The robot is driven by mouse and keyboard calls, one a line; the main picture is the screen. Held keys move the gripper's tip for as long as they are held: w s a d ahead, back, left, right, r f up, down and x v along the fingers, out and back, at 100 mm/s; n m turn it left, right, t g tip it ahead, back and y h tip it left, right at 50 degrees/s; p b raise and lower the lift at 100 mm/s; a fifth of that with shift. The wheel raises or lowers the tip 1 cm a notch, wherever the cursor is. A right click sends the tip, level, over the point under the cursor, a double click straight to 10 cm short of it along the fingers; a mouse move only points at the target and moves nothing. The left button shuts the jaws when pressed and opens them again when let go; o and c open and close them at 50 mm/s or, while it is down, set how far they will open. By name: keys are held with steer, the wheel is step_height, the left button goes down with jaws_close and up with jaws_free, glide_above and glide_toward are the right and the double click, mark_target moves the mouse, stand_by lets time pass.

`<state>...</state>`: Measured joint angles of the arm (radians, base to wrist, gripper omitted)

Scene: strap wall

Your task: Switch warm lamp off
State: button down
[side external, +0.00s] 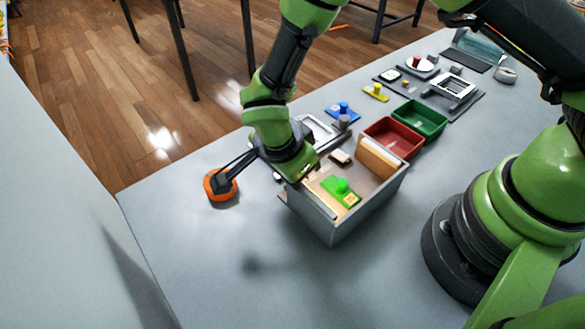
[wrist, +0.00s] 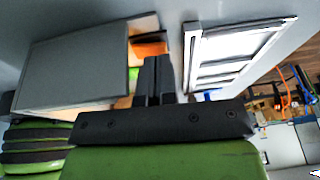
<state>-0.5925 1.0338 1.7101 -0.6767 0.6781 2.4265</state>
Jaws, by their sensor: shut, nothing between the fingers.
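I cannot make out a thing that is clearly the warm lamp or its switch. An orange round piece (side external: 221,186) with a dark bent arm over it stands at the table's left in the side view; I cannot tell what it is. My gripper (wrist: 153,62) is shut and empty in the wrist view, its two dark fingers side by side. Its fingers overlap the open side of a grey box (wrist: 72,72), in front of orange and tan surfaces. In the side view my wrist hangs over the back left of the grey box (side external: 345,228), and the fingertips cannot be made out.
The box holds a green plate with a knob (side external: 342,187). A white frame (wrist: 238,55) lies right of the fingers. Red (side external: 393,138) and green (side external: 420,119) trays and a blue knobbed piece (side external: 342,110) stand behind the box. The table's front left is clear.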

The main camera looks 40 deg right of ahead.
steer(key=shift+w+d+f+g, duration=0.15)
steer(key=shift+w+f+g, duration=0.1)
steer(key=shift+g, duration=0.25)
steer(key=shift+f+g, duration=0.25)
steer(key=shift+g, duration=0.55)
steer(key=shift+w+f+n, duration=0.15)
steer(key=shift+w+n, duration=0.1)
steer(key=shift+n, duration=0.05)
